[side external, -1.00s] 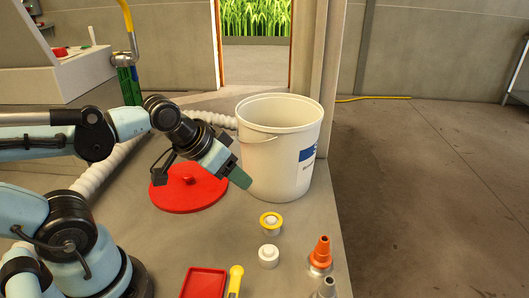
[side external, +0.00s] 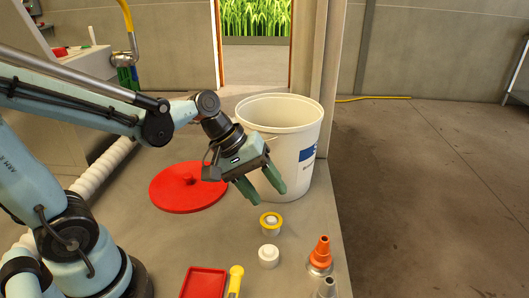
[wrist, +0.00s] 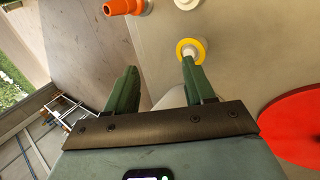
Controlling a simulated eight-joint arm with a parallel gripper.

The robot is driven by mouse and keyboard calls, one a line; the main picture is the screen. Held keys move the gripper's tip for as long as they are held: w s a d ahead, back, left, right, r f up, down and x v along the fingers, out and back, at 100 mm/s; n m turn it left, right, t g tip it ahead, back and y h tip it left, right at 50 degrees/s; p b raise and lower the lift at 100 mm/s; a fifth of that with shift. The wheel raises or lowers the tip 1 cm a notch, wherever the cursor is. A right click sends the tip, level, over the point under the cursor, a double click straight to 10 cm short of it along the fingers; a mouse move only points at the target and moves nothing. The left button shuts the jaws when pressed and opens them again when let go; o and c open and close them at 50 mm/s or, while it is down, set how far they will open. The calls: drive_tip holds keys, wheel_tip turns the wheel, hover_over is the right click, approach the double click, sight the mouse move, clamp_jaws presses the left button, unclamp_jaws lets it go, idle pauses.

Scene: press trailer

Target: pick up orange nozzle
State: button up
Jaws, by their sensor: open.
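The orange nozzle (side external: 321,252) stands upright on a grey metal base near the right edge of the bench in the side external view. It also shows at the top of the wrist view (wrist: 122,6), partly cut off by the frame edge. My gripper (side external: 263,191) is open and empty, with its green fingers pointing down in front of the white bucket. It is above and to the left of the nozzle, apart from it. In the wrist view the open fingers (wrist: 157,78) have nothing between them but bench and floor.
The white bucket (side external: 260,118) stands behind my gripper. A red lid (side external: 180,190) lies to its left. A yellow-ringed fitting (side external: 271,223), a white cap (side external: 268,256), a grey nozzle (side external: 326,289), a red tray (side external: 204,283) and a yellow-handled tool (side external: 236,280) are near the front.

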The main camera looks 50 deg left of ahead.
sight(322, 252)
drive_tip(key=shift+w+d+f+n+g+h, duration=0.55)
drive_tip(key=shift+d+f+n+h, duration=0.45)
drive_tip(key=shift+d+n+h, duration=0.8)
drive_tip(key=shift+w+d+f+n+g+h, duration=0.55)
drive_tip(key=shift+d+f+n+h, duration=0.55)
drive_tip(key=shift+d+n, duration=0.8)
drive_tip(key=shift+w+d+f+n+g+h, duration=0.4)
drive_tip(key=shift+w+d+f+n+h, duration=0.4)
drive_tip(key=shift+d+n+h, duration=1.1)
drive_tip(key=shift+s+d+f+m+y, duration=0.1)
drive_tip(key=shift+d+m+y, duration=0.3)
drive_tip(key=shift+m+y, duration=0.1)
clamp_jaws()
